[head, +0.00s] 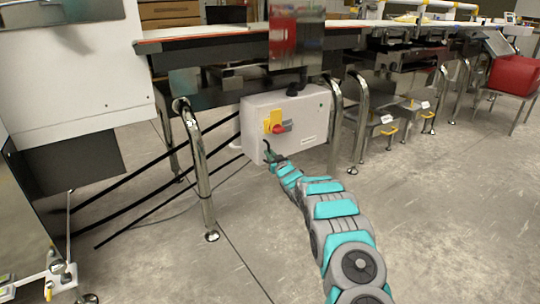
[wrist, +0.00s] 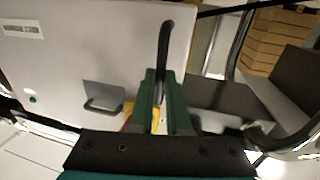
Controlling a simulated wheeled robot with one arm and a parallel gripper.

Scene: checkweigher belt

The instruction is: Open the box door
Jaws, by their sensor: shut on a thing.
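The box (head: 300,118) is a light grey cabinet under the conveyor, with a red and yellow switch (head: 278,127) on its front. Its door looks shut, flush with the body. A black door handle (head: 266,146) is at the lower left of the front. My gripper (head: 272,157) is at this handle. In the wrist view, the dark green fingers of my gripper (wrist: 164,78) are shut on the black handle (wrist: 166,40), which stands up between them. The door face (wrist: 85,50) fills the left. Part of the yellow switch plate (wrist: 128,112) shows behind the fingers.
Shiny curved metal legs stand left (head: 200,165) and right (head: 335,130) of the box. Black bars (head: 150,175) run low at the left. A white machine cabinet (head: 70,70) is at far left. A red crate (head: 513,76) is at far right. The floor in front is clear.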

